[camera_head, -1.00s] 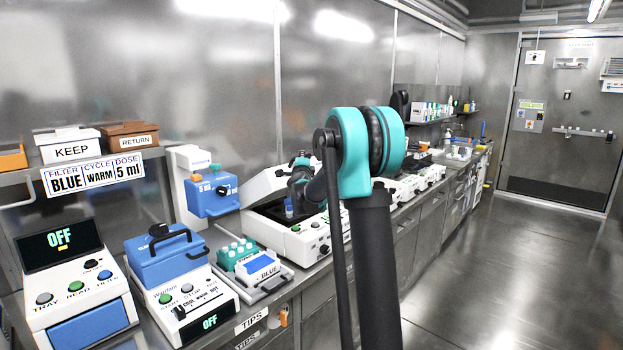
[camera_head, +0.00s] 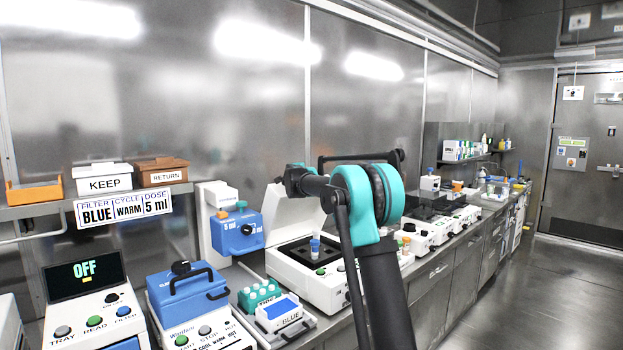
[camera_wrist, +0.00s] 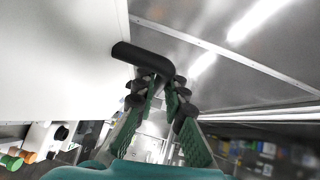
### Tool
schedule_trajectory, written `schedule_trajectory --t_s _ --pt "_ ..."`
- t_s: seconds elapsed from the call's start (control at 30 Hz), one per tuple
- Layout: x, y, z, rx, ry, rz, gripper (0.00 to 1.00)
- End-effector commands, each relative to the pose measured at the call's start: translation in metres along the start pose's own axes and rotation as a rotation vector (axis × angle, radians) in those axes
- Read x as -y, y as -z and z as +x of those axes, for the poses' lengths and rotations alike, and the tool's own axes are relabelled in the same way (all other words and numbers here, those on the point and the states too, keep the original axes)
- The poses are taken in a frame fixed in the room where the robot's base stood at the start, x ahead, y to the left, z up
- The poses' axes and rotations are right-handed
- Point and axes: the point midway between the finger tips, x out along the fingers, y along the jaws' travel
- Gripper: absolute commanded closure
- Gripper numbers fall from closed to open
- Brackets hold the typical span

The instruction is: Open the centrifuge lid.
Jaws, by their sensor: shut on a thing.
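The centrifuge (camera_head: 288,283) is a white box with dark front knobs and a green button, standing on the bench in the head view. Its white lid (camera_head: 290,220) stands raised and steeply tilted at the back, showing the dark well with a blue-capped tube (camera_head: 315,246) in it. In the wrist view the pale lid face (camera_wrist: 55,60) fills the left. My gripper (camera_wrist: 160,88) is shut on the lid's black handle (camera_wrist: 138,57), with green-padded fingers on either side. In the head view my arm partly covers the lid's top edge and the handle cannot be made out.
A blue dispenser (camera_head: 237,234), a blue-lidded warming device (camera_head: 187,290) and a teal rack (camera_head: 258,294) stand left of the centrifuge. More white devices (camera_head: 415,240) line the bench to the right. The floor at right is clear.

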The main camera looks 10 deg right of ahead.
Motion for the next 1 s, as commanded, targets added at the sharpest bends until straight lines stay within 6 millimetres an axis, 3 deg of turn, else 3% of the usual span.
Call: schedule_trajectory --t_s 0.2,0.5,1.0 --pt "0.01 -0.029 0.02 0.001 -0.076 -0.077 1.0" --pt "0.015 -0.053 0.043 0.0 -0.153 -0.155 1.0" --pt "0.016 -0.072 0.062 -0.002 -0.214 -0.216 1.0"
